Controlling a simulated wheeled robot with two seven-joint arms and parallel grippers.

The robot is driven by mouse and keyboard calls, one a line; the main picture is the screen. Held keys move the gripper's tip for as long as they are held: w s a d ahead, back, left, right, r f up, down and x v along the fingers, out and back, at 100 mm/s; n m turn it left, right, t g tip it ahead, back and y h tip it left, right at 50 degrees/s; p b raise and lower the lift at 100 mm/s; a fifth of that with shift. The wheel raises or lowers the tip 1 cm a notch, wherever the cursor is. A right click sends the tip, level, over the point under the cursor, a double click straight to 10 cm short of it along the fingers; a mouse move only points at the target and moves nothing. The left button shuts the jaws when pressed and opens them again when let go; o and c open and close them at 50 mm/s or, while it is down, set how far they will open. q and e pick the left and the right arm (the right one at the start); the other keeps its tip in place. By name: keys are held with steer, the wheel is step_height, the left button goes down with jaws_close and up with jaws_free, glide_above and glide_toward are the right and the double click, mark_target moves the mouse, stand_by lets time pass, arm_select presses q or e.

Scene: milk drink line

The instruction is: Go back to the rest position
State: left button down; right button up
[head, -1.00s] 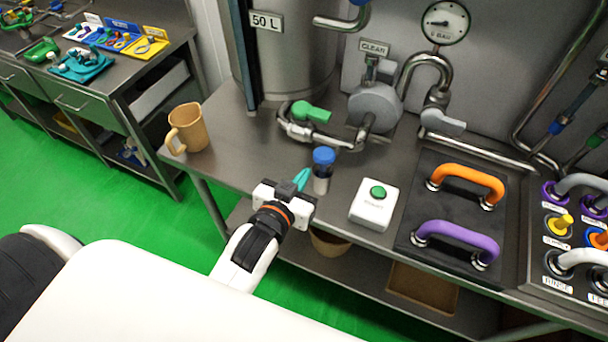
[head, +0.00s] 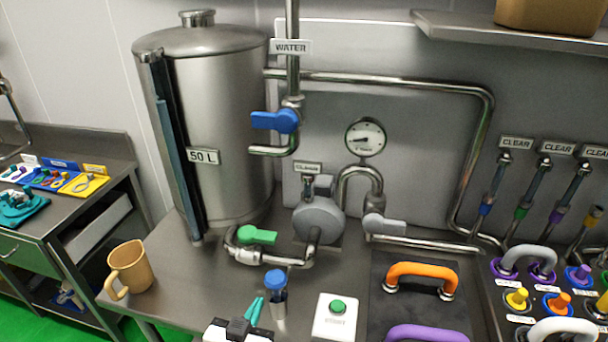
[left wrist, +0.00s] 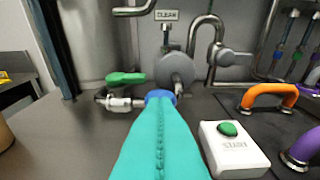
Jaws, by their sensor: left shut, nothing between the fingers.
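My left gripper (head: 254,311) shows at the bottom of the head view, with its teal fingers together and nothing between them. In the left wrist view its teal fingers (left wrist: 158,140) fill the lower middle and point at a blue-capped vial (left wrist: 160,96), mostly hidden behind them. In the head view the vial (head: 277,298) stands upright on the steel bench, just right of the fingertips. I cannot tell whether they touch. My right gripper is in neither view.
A white box with a green button (head: 335,318) stands right of the vial. A tan jug (head: 131,270) stands at the bench's left edge. Behind are a green-handled valve (head: 257,235), a pump (head: 318,220) and a steel tank (head: 225,120). Orange (head: 421,272) and purple handles are right.

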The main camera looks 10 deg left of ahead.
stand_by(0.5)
arm_select(q)
steer(key=s+f+m+g+b, duration=0.1)
steer(key=s+f+g, duration=0.15)
steer(key=f, duration=0.95)
steer(key=s+f+g+b, duration=0.15)
steer(key=s+f, duration=0.25)
steer(key=f, duration=0.8)
steer(key=s+f+m+g, duration=0.1)
steer(key=s+f+g, duration=0.2)
steer(key=f, duration=0.9)
steer(key=s+a+f+g+b, duration=0.1)
steer(key=s+a+f+g, duration=0.2)
steer(key=s+f, duration=0.7)
steer(key=s+a+f+g+b, duration=0.1)
steer(key=s+a+f+g, duration=0.3)
steer(key=s+f, duration=0.6)
steer(key=s, duration=0.6)
steer(key=shift+f+y+b, duration=0.15)
steer(key=shift+y+b, duration=0.15)
steer(key=c, duration=2.1)
jaws_free()
steer(key=shift+w, duration=0.1)
